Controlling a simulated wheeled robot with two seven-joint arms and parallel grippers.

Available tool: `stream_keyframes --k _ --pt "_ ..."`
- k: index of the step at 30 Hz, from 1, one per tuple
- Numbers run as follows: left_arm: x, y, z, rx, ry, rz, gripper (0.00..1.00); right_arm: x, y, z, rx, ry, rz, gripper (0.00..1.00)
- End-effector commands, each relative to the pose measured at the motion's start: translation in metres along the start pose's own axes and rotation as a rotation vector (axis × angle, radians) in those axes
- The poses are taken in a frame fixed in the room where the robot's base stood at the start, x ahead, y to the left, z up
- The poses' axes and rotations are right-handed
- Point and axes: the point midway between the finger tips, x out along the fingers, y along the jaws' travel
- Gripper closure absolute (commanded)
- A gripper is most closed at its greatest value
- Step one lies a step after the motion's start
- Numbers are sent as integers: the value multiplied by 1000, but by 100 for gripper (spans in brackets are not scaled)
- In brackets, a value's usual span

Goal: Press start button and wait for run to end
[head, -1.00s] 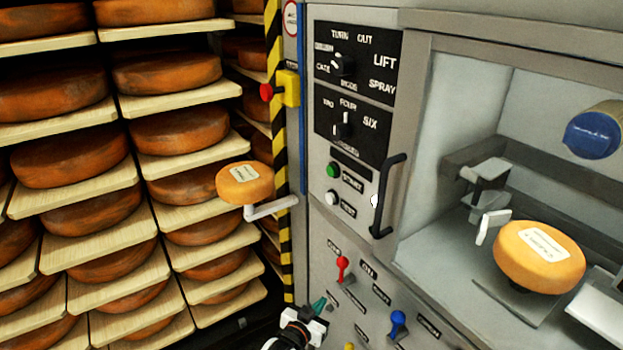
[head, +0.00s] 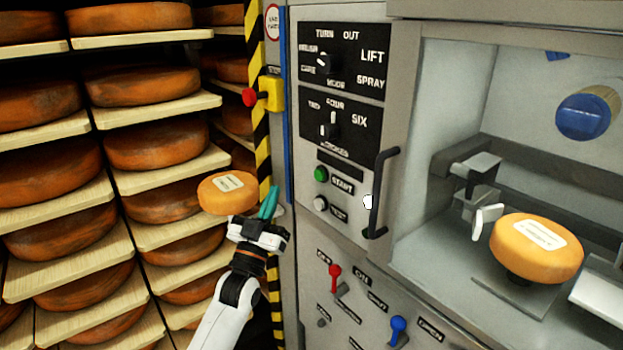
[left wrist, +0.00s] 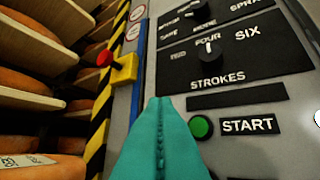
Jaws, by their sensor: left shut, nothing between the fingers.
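The green start button (head: 321,174) sits on the grey machine panel beside the START label (head: 342,184). It also shows in the left wrist view (left wrist: 202,127), just right of my fingers. My left gripper (head: 269,202) is shut and empty, its teal fingers together and pointing up, left of and a little below the button in the head view. The fingers look apart from the button. My right gripper is not in view.
A white button (head: 320,204) sits below the start button. A black door handle (head: 382,193) is to the right. A red stop button on a yellow box (head: 270,94) is at upper left. A cheese wheel (head: 536,249) stands inside the machine; another (head: 227,193) is near my gripper.

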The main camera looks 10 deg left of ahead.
Motion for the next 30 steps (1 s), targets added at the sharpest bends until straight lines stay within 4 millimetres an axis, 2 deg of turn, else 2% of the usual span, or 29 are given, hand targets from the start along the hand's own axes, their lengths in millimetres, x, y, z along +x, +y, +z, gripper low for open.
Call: stream_keyframes --k 13,30 --pt "6 -5 -7 -2 1 1 100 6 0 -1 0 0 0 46" --pt "55 -41 -43 -1 1 1 100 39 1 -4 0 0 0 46"
